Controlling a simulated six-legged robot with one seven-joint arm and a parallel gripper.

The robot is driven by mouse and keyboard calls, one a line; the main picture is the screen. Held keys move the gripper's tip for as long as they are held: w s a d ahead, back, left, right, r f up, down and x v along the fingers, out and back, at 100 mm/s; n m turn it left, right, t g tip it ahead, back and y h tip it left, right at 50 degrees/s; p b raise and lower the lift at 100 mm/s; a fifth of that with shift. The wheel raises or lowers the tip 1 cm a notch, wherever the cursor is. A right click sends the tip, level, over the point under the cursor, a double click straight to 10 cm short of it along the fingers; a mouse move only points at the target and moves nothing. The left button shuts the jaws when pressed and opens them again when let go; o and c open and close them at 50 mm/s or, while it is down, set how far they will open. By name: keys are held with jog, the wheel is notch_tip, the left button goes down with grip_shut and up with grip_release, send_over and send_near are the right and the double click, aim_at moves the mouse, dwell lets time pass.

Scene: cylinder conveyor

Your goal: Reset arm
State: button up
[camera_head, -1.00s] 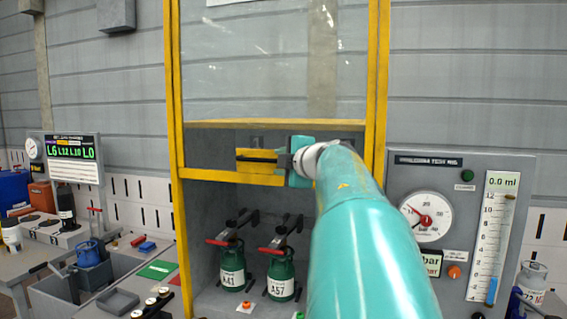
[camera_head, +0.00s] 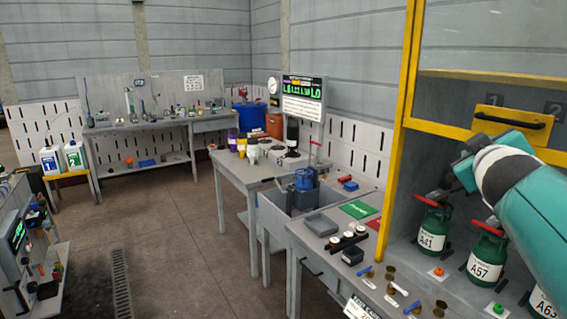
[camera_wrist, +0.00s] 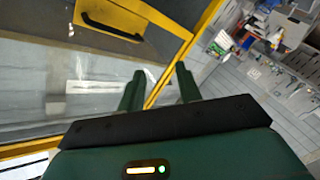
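My arm enters from the right in the head view, and my gripper (camera_head: 462,172) is in front of the yellow-framed cabinet, just below and left of its black handle (camera_head: 512,118). The fingertips are hard to make out there. In the wrist view my gripper (camera_wrist: 160,82) shows two dark green fingers apart with nothing between them. The handle (camera_wrist: 112,26) on its yellow plate is up and left of the fingers, clear of them.
Green cylinders A41 (camera_head: 432,228) and A57 (camera_head: 486,258) stand inside the cabinet under the raised glass front. A grey workbench (camera_head: 330,262) with small parts is in front. A sink with a blue device (camera_head: 304,180) is left of it. Open floor (camera_head: 170,240) lies further left.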

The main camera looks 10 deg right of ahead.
jog(key=s+a+f+g+y, duration=0.3)
jog(key=s+a+f, duration=0.2)
jog(key=a+f, duration=0.4)
jog(key=s+a+f+m+g+y, duration=0.1)
jog(key=s+a+f+g+y, duration=0.2)
jog(key=a+f, duration=0.6)
jog(key=s+a+f+m+g+y, duration=0.1)
jog(key=s+a+f+g+y, duration=0.2)
jog(key=s+a+f, duration=0.4)
notch_tip(320, 180, down, 3)
jog(key=a, duration=0.2)
jog(key=shift+s+a+f, duration=0.15)
jog(key=shift+s+a, duration=0.15)
jog(key=shift+s, duration=0.05)
